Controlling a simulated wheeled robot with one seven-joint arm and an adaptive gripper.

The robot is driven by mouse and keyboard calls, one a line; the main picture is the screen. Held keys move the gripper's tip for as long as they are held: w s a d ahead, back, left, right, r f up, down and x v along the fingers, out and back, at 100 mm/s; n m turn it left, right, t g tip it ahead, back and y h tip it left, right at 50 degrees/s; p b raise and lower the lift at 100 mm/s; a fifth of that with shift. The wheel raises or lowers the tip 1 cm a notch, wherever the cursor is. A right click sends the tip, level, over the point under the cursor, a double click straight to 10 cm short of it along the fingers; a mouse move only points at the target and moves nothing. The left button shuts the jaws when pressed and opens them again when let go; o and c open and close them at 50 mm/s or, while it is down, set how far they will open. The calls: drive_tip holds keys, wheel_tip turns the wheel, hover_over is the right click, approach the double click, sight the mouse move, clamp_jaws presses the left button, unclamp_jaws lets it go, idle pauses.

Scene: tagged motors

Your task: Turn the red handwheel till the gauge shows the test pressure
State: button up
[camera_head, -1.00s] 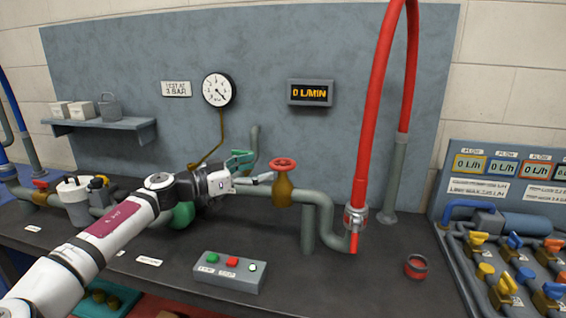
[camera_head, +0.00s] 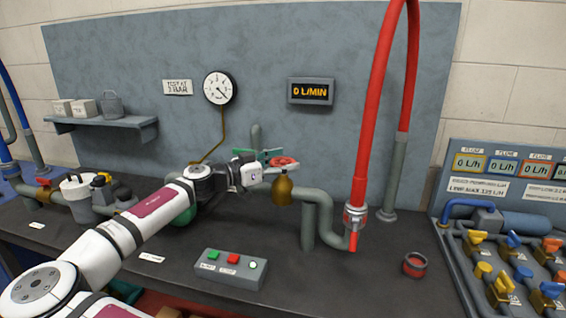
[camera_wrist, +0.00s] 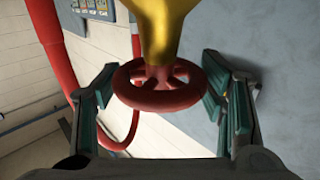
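The red handwheel (camera_head: 284,163) sits on top of a brass valve body (camera_head: 282,190) on the grey-green pipe. My gripper (camera_head: 276,158) is at the handwheel from the left. In the wrist view the handwheel (camera_wrist: 158,87) lies between the two green-padded fingers of my gripper (camera_wrist: 160,100), with a gap on both sides. The fingers are open and appear not to touch the rim. The round white gauge (camera_head: 218,88) hangs on the grey panel; its needle points to the lower right, and its numbers are too small to read. A sign (camera_head: 177,87) beside it reads "TEST AT 3 BAR".
A red hose (camera_head: 370,120) rises right of the valve. A button box (camera_head: 231,269) stands in front on the bench. A red ring-shaped part (camera_head: 415,265) lies at the right. A display (camera_head: 310,92) reads 0 L/MIN. The bench between button box and ring is clear.

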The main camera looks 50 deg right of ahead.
drive_tip(key=c, duration=0.4)
drive_tip(key=shift+r, duration=0.1)
